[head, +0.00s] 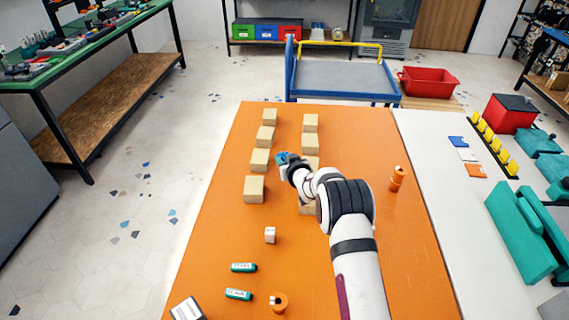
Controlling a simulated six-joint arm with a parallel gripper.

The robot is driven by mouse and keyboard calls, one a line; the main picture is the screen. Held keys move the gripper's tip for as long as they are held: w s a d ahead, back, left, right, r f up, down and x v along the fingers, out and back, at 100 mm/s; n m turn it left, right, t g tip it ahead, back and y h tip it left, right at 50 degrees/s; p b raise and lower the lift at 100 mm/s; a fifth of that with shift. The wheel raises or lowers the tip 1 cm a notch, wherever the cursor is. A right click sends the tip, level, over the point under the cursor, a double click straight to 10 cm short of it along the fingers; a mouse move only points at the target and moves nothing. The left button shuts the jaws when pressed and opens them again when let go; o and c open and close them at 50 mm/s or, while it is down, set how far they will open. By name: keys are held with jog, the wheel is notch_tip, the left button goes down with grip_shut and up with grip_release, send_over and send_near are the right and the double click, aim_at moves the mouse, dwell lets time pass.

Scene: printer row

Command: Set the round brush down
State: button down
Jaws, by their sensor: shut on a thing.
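My gripper (284,158) is over the orange table (220,250), between two rows of light wooden blocks, close to the third block (259,160) of the left row. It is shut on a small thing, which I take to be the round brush. The brush's own shape is too small and too covered by the gripper to make out; small blue parts show at the gripper's tip. I cannot tell whether the held thing touches the table or a block.
My arm covers part of the right row of blocks (310,123). An orange spool-like piece (398,178) stands at the right. The table's left front is mostly clear.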

jog(key=shift+f, duration=0.85)
jog(key=shift+f, duration=0.1)
jog(key=c, duration=0.6)
grip_release()
jog(key=shift+o, duration=0.2)
